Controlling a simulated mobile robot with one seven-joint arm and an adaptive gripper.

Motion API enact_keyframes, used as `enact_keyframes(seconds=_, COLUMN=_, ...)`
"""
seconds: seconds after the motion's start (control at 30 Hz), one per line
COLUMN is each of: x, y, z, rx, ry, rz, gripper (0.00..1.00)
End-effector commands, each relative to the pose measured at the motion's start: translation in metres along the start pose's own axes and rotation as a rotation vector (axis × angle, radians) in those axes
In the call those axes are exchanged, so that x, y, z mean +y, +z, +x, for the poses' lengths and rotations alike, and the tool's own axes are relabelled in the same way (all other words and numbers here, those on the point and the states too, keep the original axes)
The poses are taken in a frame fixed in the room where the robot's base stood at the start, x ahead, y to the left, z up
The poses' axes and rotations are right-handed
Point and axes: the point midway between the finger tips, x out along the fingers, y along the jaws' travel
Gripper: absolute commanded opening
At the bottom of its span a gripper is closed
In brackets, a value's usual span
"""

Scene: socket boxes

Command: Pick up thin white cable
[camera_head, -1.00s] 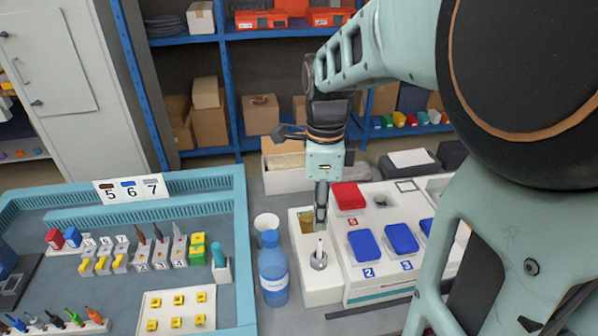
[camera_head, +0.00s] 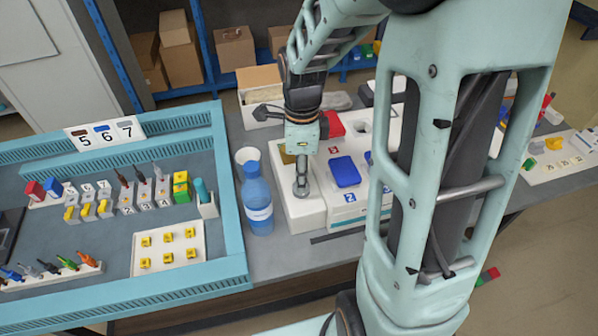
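My gripper (camera_head: 301,184) points straight down over the left end of the white socket box (camera_head: 308,218), at a round metal fitting there. Its fingers look close together, but I cannot tell whether they are open or shut, or whether they hold anything. No thin white cable can be made out for certain. The spot where a small white upright piece stood in the fitting is now covered by my gripper.
A teal-framed board (camera_head: 232,215) with connectors fills the left. My arm hides much of the right.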

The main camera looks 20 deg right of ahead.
Motion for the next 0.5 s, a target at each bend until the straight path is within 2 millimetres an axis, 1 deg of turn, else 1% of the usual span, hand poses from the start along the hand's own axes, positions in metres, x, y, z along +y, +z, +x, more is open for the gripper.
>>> enact_keyframes(seconds=0.17, x=-0.0004, y=0.0, z=0.0001, rx=0.0, ry=-0.001, rz=0.0, gripper=0.29)
enact_keyframes(seconds=0.27, x=-0.0004, y=0.0, z=-0.0001, rx=0.0, ry=-0.001, rz=0.0, gripper=0.2)
enact_keyframes(seconds=0.43, x=-0.0004, y=0.0, z=-0.0002, rx=0.0, ry=-0.001, rz=0.001, gripper=0.01)
enact_keyframes(seconds=0.5, x=-0.0004, y=0.0, z=-0.0002, rx=0.0, ry=-0.001, rz=0.001, gripper=0.0)
